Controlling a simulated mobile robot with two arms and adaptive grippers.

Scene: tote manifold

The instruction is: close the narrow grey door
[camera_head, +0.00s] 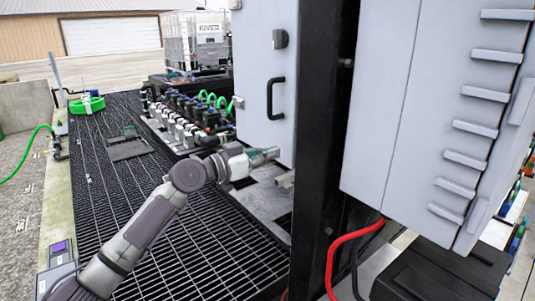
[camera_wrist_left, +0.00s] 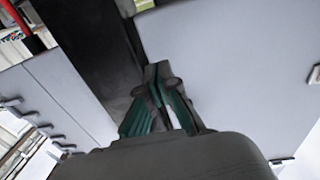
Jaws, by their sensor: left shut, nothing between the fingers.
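The narrow grey door (camera_head: 258,58) is a tall, flat panel with a black handle, left of a thick black post in the head view. A broad grey panel that looks like this door fills the right of the left wrist view (camera_wrist_left: 235,65). My left gripper (camera_head: 274,153) is at the door's lower part, below the handle. Its green-padded fingers also show in the left wrist view (camera_wrist_left: 158,80). They are shut and hold nothing. Their tips look close to the panel's edge beside the black post; I cannot tell whether they touch. My right gripper is out of view.
The black post (camera_head: 322,130) stands right of the door. A grey cabinet with louvres (camera_head: 385,95) is farther right, with a red hose (camera_head: 340,252) below. Valves on a manifold (camera_head: 185,120) stand behind my left arm. The dark grating (camera_head: 125,200) is mostly open.

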